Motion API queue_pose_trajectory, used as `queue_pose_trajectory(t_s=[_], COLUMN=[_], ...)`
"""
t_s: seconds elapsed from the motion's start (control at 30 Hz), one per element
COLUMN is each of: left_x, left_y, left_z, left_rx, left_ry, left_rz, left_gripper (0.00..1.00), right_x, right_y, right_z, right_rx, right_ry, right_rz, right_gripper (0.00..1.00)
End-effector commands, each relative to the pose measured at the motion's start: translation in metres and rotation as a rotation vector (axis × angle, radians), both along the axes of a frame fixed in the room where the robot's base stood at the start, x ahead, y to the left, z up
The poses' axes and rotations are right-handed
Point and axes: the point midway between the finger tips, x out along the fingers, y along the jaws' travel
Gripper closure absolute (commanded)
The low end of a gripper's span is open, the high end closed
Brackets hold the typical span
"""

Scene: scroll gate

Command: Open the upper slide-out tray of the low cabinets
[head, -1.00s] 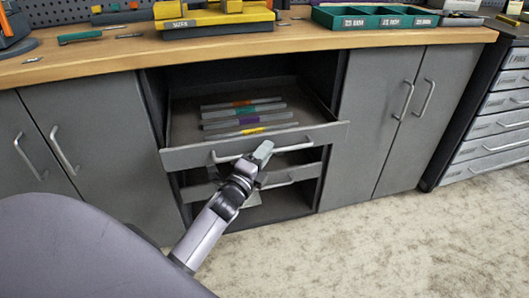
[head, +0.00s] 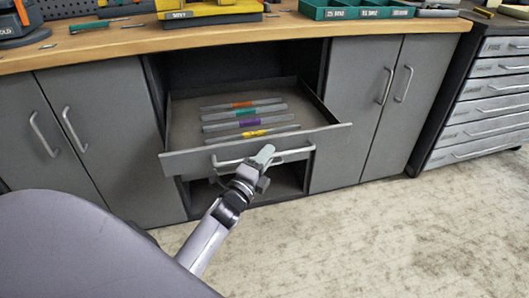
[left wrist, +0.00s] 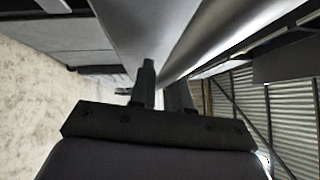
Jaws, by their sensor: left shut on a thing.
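The upper slide-out tray (head: 205,164) of the low cabinets stands pulled out in the head view, with several flat tools with coloured bands lying in it. Its bar handle (head: 228,162) runs along the front panel. My left gripper (head: 264,158) is at the right part of this handle and is shut on it. In the left wrist view, the fingers (left wrist: 162,85) reach up to a long pale bar, and the fingertips are partly hidden. A lower tray sits mostly hidden below the upper one. My right gripper is not in view.
Closed grey cabinet doors (head: 365,110) flank the opening on the right, with more doors (head: 85,140) on the left. The wooden worktop (head: 290,27) above carries bins and tools. A grey drawer unit (head: 480,95) stands at far right. The floor (head: 380,240) in front is clear.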

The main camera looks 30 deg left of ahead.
Motion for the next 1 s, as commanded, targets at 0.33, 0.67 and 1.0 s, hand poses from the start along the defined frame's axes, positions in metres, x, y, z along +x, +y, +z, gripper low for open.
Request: queue_pose_trajectory(t_s=[0.33,0.67,1.0], left_x=[-0.013,-0.015,-0.015], left_y=[-0.015,-0.018,-0.018], left_z=[0.0,-0.001,-0.001], left_rx=[0.0,0.0,0.0], left_ry=[0.001,0.001,0.001], left_rz=[-0.001,-0.001,-0.001], left_gripper=[1.0,1.0,0.64], right_x=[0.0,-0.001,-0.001], right_y=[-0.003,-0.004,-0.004], right_z=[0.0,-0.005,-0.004], right_rx=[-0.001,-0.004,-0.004], right_ry=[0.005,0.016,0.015], right_rz=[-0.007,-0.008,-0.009], right_gripper=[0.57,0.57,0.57])
